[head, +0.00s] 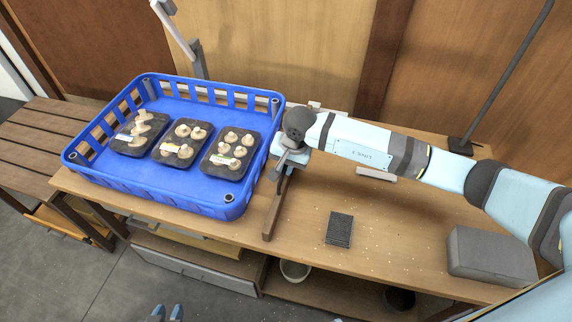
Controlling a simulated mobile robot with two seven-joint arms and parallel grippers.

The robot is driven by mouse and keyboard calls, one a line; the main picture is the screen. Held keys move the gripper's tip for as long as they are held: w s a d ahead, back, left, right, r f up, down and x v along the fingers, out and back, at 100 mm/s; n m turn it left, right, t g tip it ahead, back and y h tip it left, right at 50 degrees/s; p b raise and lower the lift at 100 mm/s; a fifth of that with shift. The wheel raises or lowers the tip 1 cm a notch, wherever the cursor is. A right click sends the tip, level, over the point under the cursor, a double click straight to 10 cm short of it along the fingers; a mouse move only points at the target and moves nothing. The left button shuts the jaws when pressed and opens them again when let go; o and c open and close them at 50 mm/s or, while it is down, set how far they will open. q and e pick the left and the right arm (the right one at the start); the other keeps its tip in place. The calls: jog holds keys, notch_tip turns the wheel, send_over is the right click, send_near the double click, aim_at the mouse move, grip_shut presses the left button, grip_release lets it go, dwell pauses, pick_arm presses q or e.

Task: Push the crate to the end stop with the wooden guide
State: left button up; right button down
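The blue crate (160,187) stands on the left part of the wooden table. It holds three black trays of mushrooms, the left (127,148), the middle (163,157) and the right (210,167). The brown wooden guide (273,213) is beside the crate's right side, running front to back. My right gripper (287,158) is at the guide's far end, close to the crate's right wall, and appears shut on the guide; its fingertips are partly hidden. Two fingertips of my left gripper (168,313) show apart at the bottom edge, empty, away from the crate. I cannot clearly make out the end stop.
A slatted wooden bench (38,140) adjoins on the left. A grey metal post (198,60) stands behind the crate. A dark block (339,230), a pale bar (376,174), a grey box (490,256) and a stand (461,146) are on the table's right part.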

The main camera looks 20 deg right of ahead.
jog(key=shift+w+a+f+b, duration=0.1)
jog(key=shift+w+a+b, duration=0.1)
jog(key=shift+a+b, duration=0.1)
jog(key=w+a+b, duration=0.2)
jog(key=a, duration=0.1)
jog(key=c, duration=1.2)
grip_release()
jog(key=shift+o, duration=0.2)
jog(key=shift+d, duration=0.1)
